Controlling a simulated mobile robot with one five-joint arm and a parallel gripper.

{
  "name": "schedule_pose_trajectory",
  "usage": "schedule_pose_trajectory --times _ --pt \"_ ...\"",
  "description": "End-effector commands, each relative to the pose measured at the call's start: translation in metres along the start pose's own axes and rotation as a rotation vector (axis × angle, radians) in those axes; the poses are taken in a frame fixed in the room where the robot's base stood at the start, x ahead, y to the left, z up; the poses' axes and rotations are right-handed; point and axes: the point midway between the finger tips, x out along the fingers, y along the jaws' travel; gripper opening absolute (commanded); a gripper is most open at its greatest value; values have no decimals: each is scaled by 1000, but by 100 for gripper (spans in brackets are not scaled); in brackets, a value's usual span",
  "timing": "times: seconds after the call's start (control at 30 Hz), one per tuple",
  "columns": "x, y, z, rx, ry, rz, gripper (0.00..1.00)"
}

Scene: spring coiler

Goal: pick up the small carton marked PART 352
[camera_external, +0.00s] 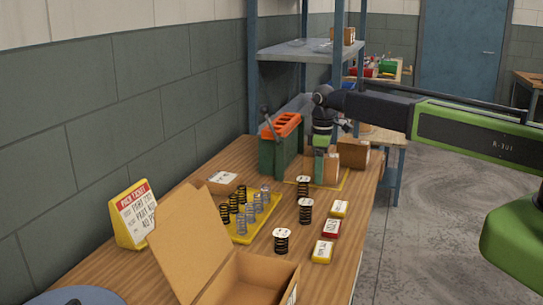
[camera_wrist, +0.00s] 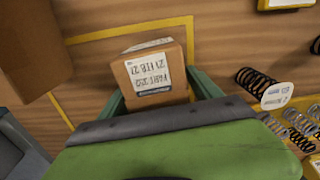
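The small carton (camera_wrist: 130,68) is brown, with a white label (camera_wrist: 150,73) that reads upside down in the wrist view and looks like PART 352. It stands upright on the wooden bench, and in the external view its front (camera_external: 331,169) shows partly behind a finger. My gripper (camera_wrist: 157,95) has its green fingers on both sides of the carton. They look very close to its sides; I cannot tell whether they touch. In the external view my gripper (camera_external: 320,164) points down at the carton. The carton's near lower part is hidden by my gripper.
A larger brown box (camera_wrist: 28,45) stands close to the left in the wrist view. Yellow tape (camera_wrist: 130,30) marks the bench around the carton. Springs (camera_external: 303,187) with tags stand nearby, and a green rack with an orange top (camera_external: 281,145) stands to the left.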

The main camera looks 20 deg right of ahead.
Motion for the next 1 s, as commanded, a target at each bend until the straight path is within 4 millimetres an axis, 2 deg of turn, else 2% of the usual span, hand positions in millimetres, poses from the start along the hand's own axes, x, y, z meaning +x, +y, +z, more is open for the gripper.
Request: schedule_pose_trajectory --times 0.07,0.53,1.0 --pt "0 0 0 0 0 0 61" --pt "0 0 0 0 0 0 0" --pt "-4 0 0 0 0 0 0"
